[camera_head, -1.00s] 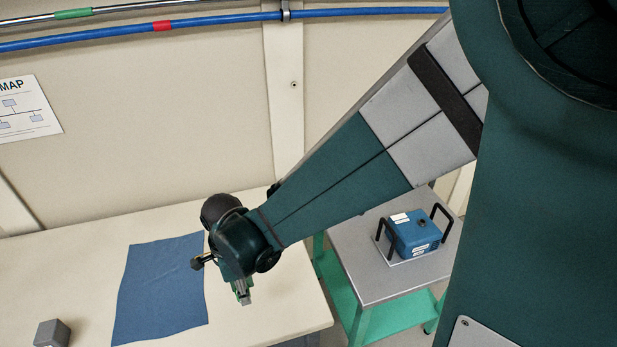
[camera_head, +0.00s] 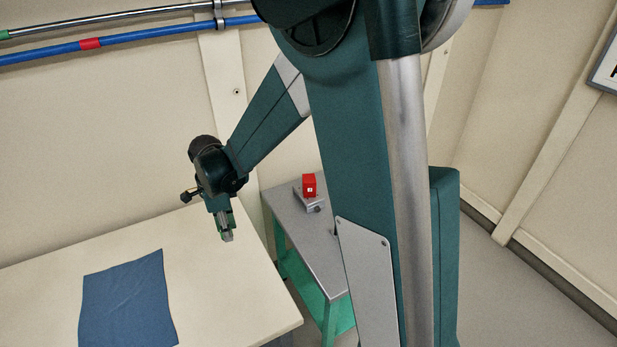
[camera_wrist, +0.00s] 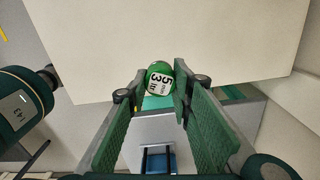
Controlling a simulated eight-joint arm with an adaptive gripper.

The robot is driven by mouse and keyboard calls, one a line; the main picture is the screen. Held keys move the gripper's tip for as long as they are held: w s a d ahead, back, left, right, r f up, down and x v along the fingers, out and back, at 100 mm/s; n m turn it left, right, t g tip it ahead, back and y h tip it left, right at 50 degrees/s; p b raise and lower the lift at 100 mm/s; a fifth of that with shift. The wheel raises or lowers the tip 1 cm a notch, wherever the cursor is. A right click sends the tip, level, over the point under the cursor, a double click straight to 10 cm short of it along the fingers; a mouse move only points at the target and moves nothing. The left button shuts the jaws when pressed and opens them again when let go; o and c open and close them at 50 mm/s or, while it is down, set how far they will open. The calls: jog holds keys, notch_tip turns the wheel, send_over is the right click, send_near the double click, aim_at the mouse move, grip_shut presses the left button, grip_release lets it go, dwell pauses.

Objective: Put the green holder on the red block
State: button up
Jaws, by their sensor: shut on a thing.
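The green holder (camera_wrist: 159,70) shows in the wrist view between my fingertips, with a white label bearing black print. My gripper (camera_wrist: 160,86) is shut on it. In the head view my gripper (camera_head: 227,236) points down above the right part of the cream table; the holder cannot be made out clearly there. The red block (camera_head: 309,184) stands on a small grey mount (camera_head: 312,202) on the grey side table, right of and apart from my gripper. It has a small white mark on its front. I cannot make out the red block in the wrist view.
The cream table (camera_head: 235,300) carries a flat blue cloth (camera_head: 127,300). The grey-topped side table (camera_head: 283,215) has a green frame and stands beyond its right edge. In the wrist view a blue object (camera_wrist: 158,161) is on that side table. Wall pipes run behind.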

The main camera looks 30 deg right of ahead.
jog(key=w+d+r+m+p, duration=0.1)
jog(key=w+d, duration=0.5)
jog(key=d, duration=0.3)
jog(key=w+d+r+m+p, duration=0.1)
jog(key=w+d+r, duration=0.1)
jog(key=w+d, duration=0.55)
jog(key=r+m+p, duration=0.1)
jog(key=m+p, duration=0.1)
jog(key=p, duration=0.1)
send_over(310, 178)
jog(key=shift+r, duration=0.15)
jog(key=shift+f, duration=3.15)
jog(key=shift+f, duration=1.85)
jog(key=shift+f+b, duration=0.2)
jog(key=shift+b, duration=0.2)
